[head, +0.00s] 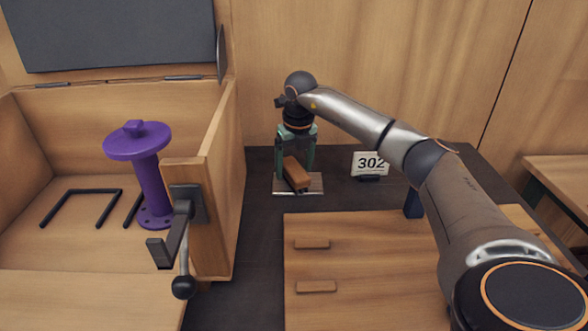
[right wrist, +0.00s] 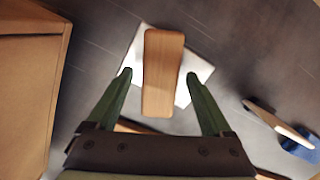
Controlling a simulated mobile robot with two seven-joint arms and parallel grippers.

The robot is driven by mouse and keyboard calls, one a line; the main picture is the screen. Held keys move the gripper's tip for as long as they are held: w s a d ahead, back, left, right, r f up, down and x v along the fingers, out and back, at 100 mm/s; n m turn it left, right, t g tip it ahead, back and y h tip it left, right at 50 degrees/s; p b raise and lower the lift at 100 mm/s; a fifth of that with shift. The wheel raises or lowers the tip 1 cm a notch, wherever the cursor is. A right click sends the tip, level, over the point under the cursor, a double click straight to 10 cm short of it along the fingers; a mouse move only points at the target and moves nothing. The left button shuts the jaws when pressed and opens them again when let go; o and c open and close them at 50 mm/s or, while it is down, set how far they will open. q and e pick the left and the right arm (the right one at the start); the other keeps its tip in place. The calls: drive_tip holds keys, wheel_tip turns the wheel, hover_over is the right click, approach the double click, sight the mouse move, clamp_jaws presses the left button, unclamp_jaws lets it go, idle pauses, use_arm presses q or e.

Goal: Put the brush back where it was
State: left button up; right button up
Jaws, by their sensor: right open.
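The brush (head: 296,174), a brown wooden block with a darker underside, lies on a small pale plate (head: 313,186) on the dark surface, beyond the drawer-fronted wooden unit. My right gripper (head: 295,165) points down over it, open, with one green finger on each side. In the right wrist view the brush (right wrist: 163,75) lies between the two fingertips (right wrist: 159,76), with gaps visible on both sides. The pale plate (right wrist: 203,66) shows under it. My left gripper is not in view.
An open wooden box (head: 222,150) at left holds a purple flanged pipe (head: 151,185); its wall stands close to my right gripper. A dark lever with a ball knob (head: 183,286) sticks out in front. A "302" sign (head: 370,163) stands right of the brush.

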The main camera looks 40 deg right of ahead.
sight(297, 171)
wheel_tip(297, 171, up, 11)
drive_tip(key=s, duration=0.1)
drive_tip(key=shift+s+a+f+p, duration=0.15)
drive_tip(key=shift+s+a+p, duration=0.1)
drive_tip(key=shift+p, duration=0.2)
